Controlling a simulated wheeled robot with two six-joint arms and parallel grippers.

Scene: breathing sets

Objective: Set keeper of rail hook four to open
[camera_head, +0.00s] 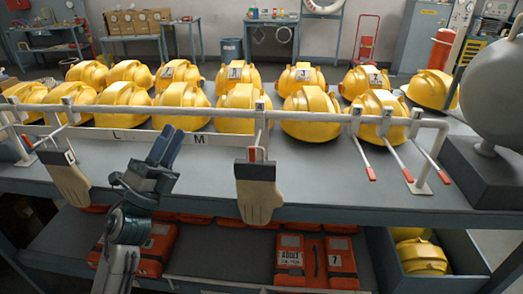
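A white rail (310,116) runs across the front of the bench, with several hooks. A tan glove (258,192) with a dark cuff hangs from a middle hook, and a red-and-white piece shows at its cuff. Another glove (68,180) hangs at the left. Two bare red-tipped hook arms, one on the right (365,160) and one farther right (432,162), slope down toward me. My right gripper is out of view.
Yellow helmets (310,112) stand in rows behind the rail. A grey round-headed form (495,90) stands at the right end. Orange packs (315,262) lie on the lower shelf, beside a crate (455,262) of yellow helmets. The space before the right-hand hooks is clear.

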